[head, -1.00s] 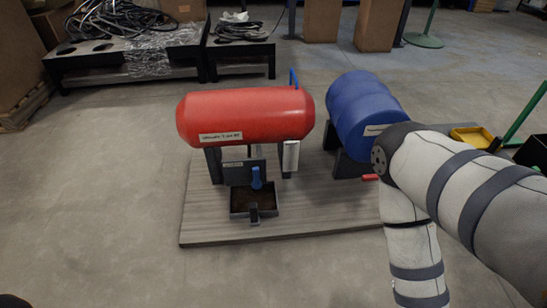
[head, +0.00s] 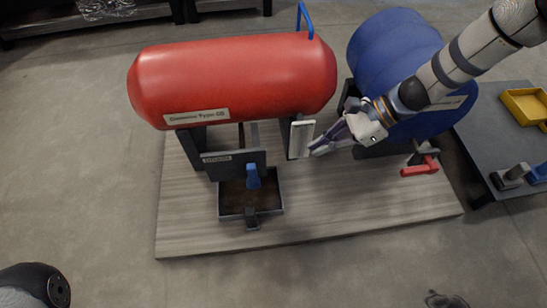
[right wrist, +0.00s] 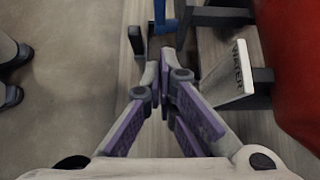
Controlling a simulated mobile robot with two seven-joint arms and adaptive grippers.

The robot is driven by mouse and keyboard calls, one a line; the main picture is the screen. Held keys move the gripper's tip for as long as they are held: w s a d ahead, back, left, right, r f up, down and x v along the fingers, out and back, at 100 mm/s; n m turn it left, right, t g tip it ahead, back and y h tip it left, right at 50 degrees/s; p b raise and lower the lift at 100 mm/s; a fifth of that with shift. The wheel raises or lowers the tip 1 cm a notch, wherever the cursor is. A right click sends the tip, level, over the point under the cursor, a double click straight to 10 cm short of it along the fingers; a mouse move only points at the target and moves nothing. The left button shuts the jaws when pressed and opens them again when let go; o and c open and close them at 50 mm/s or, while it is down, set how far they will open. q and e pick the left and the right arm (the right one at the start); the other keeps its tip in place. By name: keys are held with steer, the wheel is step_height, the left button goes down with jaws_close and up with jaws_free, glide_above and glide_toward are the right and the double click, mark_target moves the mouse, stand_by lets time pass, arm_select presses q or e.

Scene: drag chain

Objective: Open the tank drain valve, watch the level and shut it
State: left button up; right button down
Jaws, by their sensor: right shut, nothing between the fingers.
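The red tank (head: 235,78) lies on its side on stands above a wooden board. Below it, a blue valve handle (head: 253,176) hangs down over a small dark tray (head: 222,204). A white upright plate (head: 301,139), perhaps the level gauge, is at the tank's right stand. My right gripper (head: 318,149) is shut and empty, just right of this plate. In the right wrist view, the closed fingers (right wrist: 165,62) point towards the blue handle (right wrist: 160,14), with the plate (right wrist: 228,82) to their right. My left gripper is out of view.
A blue drum (head: 395,45) stands right of the tank, with a red-handled valve (head: 421,167) low at its front. A grey table (head: 488,140) with a yellow tray (head: 525,104) is at the right. The board's front (head: 340,222) is bare.

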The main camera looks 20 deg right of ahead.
mark_target(252, 172)
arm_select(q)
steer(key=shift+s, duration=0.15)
arm_select(e)
steer(key=shift+s, duration=0.15)
arm_select(q)
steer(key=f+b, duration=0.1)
steer(key=b, duration=0.1)
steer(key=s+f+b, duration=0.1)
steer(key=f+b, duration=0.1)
steer(key=b, duration=0.1)
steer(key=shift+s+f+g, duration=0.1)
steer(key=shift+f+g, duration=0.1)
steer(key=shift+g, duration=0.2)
arm_select(e)
steer(key=a+r+x, duration=0.2)
steer(key=x, duration=1.1)
steer(key=shift+w, duration=0.3)
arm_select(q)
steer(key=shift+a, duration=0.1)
arm_select(e)
steer(key=shift+r, duration=0.1)
